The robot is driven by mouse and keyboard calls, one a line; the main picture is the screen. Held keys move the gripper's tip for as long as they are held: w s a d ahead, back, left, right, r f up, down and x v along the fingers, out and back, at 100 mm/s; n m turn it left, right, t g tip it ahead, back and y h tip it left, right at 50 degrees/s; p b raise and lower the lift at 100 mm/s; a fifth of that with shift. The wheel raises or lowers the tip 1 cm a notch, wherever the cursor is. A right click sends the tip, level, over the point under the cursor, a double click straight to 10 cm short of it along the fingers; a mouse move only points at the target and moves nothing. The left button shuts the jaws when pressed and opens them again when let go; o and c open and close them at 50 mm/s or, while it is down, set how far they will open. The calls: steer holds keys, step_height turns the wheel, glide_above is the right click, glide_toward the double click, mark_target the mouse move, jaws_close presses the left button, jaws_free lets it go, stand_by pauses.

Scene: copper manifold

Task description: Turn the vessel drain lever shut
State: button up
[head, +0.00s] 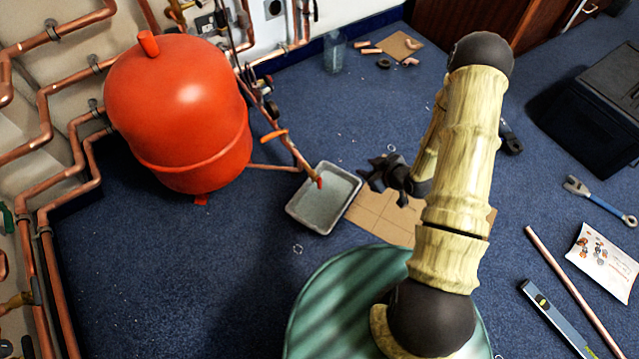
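The red vessel (185,105) stands at the upper left in the head view. An orange lever (274,136) sits on the copper drain pipe (291,148) to the right of the vessel. The pipe slopes down to a red-tipped end (320,182) over a grey tray (328,222). My gripper (366,172) is to the right of the tray, apart from the lever and to its lower right. Its dark fingers point left and look spread, with nothing seen between them. The lever is not hidden by the arm.
Copper pipes (45,120) run along the left wall. A cardboard sheet (385,215) lies beside the tray, partly under my arm. A clear cup (335,52) stands behind. A black box (600,110), wrench (600,203) and level (555,315) lie right. Blue carpet is open left of the tray.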

mark_target(321, 182)
steer(key=s+a+f+m+t+y+b, duration=0.1)
steer(key=s+a+f+t+y+b, duration=0.1)
steer(key=s+f, duration=0.3)
steer(key=s+a+f+m+t+y+b, duration=0.1)
steer(key=s+f+t+b, duration=0.3)
steer(key=f, duration=0.4)
steer(key=shift+s+a+f+m+t+y, duration=0.15)
steer(key=shift+s+a+m+t+y, duration=0.15)
steer(key=shift+s+a+t+y, duration=0.35)
steer(key=shift+a, duration=0.15)
steer(key=b+x, duration=0.3)
steer(key=x, duration=0.2)
steer(key=b+x, duration=0.3)
steer(key=x, duration=0.3)
steer(key=f+b+x, duration=0.1)
steer(key=b+x, duration=0.2)
steer(key=x, duration=0.2)
steer(key=shift+w+a, duration=0.15)
steer(key=shift+a, duration=0.05)
steer(key=shift+w+a+r, duration=0.25)
steer(key=shift+w+a, duration=0.05)
steer(key=shift+c, duration=0.4)
jaws_close()
